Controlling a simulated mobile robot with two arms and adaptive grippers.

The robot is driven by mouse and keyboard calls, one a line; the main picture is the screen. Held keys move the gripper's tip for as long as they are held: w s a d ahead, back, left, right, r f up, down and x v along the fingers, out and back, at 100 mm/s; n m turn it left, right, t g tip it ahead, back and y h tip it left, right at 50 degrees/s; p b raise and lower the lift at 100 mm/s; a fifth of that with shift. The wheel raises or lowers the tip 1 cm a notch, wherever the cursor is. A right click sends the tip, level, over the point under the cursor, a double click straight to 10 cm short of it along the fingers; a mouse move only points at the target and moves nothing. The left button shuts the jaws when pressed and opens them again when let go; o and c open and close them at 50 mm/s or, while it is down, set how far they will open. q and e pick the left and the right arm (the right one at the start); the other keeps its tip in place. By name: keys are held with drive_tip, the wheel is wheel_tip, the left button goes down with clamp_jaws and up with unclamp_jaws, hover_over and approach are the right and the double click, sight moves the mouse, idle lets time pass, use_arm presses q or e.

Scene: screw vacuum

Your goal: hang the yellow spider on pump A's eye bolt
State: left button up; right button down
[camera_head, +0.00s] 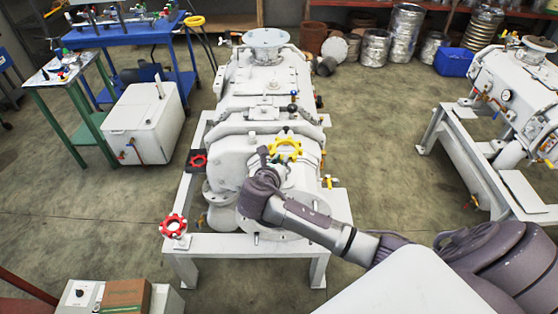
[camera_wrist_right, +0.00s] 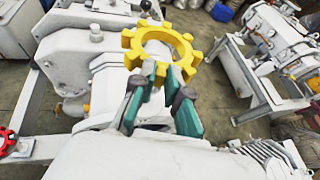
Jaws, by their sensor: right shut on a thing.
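The yellow spider (camera_head: 292,143) is a toothed ring with an open middle. My right gripper (camera_head: 270,160) is above the near end of the white pump (camera_head: 230,160) in the middle. In the wrist view its teal fingers (camera_wrist_right: 162,78) are shut on the spider's near rim, holding it tilted. I cannot make out the eye bolt or tell whether the spider touches the pump. My left gripper is not in view.
A red handwheel (camera_head: 173,225) stands at the frame's near left corner; another (camera_head: 199,161) sits on the pump's left side. A second white pump (camera_head: 515,90) is at right. A blue cart (camera_head: 120,37) and white box (camera_head: 145,125) stand left. Floor between the pumps is clear.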

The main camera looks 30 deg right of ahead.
drive_tip(key=shift+v, duration=0.85)
drive_tip(key=shift+w+d+f, duration=0.15)
drive_tip(key=shift+w+d, duration=0.1)
drive_tip(key=shift+d, duration=0.1)
drive_tip(key=shift+s+a+r+p, duration=0.1)
drive_tip(key=shift+r+p, duration=0.1)
drive_tip(key=shift+p, duration=0.55)
use_arm(q)
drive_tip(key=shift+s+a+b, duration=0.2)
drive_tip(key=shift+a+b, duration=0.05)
drive_tip(key=shift+b, duration=0.5)
use_arm(e)
wheel_tip(320, 180, down, 4)
drive_tip(key=shift+f, duration=0.1)
use_arm(q)
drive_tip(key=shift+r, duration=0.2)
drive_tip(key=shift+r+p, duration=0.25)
drive_tip(key=shift+p, duration=0.25)
